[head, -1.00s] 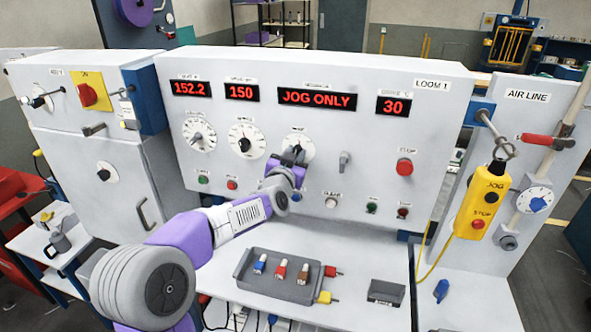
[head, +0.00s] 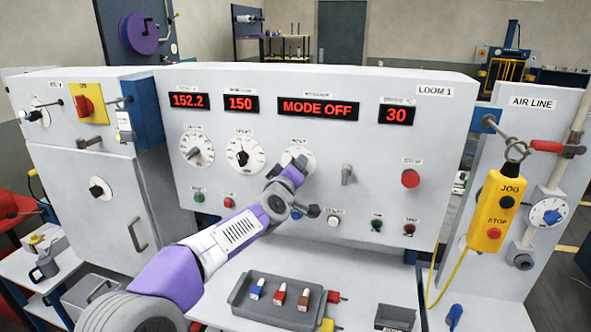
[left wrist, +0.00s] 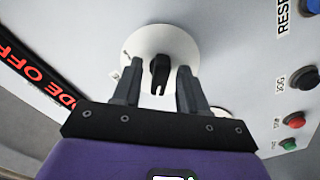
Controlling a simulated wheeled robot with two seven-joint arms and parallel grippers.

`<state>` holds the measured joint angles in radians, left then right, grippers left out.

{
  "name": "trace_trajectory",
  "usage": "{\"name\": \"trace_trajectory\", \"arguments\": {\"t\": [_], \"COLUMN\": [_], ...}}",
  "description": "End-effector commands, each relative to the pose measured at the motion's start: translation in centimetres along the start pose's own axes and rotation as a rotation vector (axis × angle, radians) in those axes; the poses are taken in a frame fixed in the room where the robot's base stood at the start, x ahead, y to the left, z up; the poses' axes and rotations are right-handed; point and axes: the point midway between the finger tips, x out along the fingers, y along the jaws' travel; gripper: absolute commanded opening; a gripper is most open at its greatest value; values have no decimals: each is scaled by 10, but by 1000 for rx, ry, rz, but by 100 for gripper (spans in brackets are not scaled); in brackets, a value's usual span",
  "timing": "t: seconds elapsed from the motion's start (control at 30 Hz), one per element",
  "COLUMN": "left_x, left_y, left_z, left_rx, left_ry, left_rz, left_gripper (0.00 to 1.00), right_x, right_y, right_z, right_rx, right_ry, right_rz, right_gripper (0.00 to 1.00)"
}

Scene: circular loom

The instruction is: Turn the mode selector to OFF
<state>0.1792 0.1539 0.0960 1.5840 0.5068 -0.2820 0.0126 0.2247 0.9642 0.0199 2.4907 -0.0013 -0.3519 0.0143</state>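The mode selector is a black knob (left wrist: 159,72) on a round white dial plate (head: 299,157) at the middle of the loom panel. The red display (head: 318,107) above it reads MODE OFF. My left gripper (left wrist: 160,86) is open in the left wrist view, one finger on each side of the knob, with a visible gap on both sides. In the head view my left gripper (head: 290,172) is in front of the dial's lower part and hides the knob. My right gripper is not in view.
Small buttons line the panel below. A grey tray (head: 265,301) with coloured parts lies on the shelf. A yellow pendant (head: 497,211) hangs at right.

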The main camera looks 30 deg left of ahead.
Motion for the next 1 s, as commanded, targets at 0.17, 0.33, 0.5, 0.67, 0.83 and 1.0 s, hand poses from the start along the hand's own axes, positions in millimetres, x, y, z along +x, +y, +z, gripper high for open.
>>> {"name": "trace_trajectory", "arguments": {"t": [0.17,0.33,0.5,0.67,0.83,1.0], "left_x": [-11,-37,-60,-70,-70,-70], "left_y": [0,0,0,0,0,0], "left_z": [0,-1,0,0,0,0], "left_rx": [2,2,3,3,3,3], "left_ry": [2,2,2,2,2,1], "left_rz": [1,1,1,0,0,0], "left_gripper": [43,43,43,43,43,43], "right_x": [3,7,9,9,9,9], "right_y": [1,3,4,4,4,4], "right_z": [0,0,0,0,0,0], "right_rx": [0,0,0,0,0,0], "right_ry": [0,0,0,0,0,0], "right_rz": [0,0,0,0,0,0], "right_gripper": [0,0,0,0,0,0]}}
